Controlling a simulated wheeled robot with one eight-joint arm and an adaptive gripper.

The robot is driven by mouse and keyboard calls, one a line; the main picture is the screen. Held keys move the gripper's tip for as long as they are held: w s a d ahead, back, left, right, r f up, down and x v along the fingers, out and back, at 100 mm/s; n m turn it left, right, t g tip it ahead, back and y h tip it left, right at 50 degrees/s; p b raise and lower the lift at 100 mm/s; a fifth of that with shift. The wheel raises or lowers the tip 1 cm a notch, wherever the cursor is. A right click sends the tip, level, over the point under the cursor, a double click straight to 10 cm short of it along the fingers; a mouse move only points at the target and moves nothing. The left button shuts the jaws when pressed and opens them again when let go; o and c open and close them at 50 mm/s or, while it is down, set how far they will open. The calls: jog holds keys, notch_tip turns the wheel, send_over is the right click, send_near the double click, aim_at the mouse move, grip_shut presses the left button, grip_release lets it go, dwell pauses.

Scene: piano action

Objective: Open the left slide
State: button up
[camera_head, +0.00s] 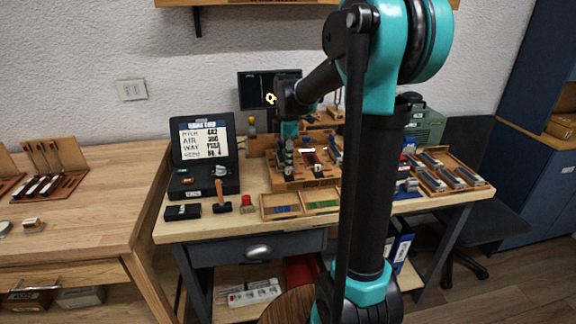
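A wooden piano-action fixture (318,180) stands on the middle of the workbench, with small dark, red and metal parts on it. I cannot make out for sure which of its parts is the left slide; the left side of the fixture is partly covered by my gripper. My gripper (288,170) points down at the fixture's left part, close above it or touching it; I cannot tell which. Its fingers are small and dark here, and whether they are apart or closed does not show. My arm hides part of the fixture's right side.
A shallow wooden tray (268,213) with blue and green pieces lies in front of the fixture. A tray of metal-topped blocks (462,180) and a green machine (427,128) are right.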

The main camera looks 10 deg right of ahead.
jog(key=shift+f, duration=0.95)
grip_shut()
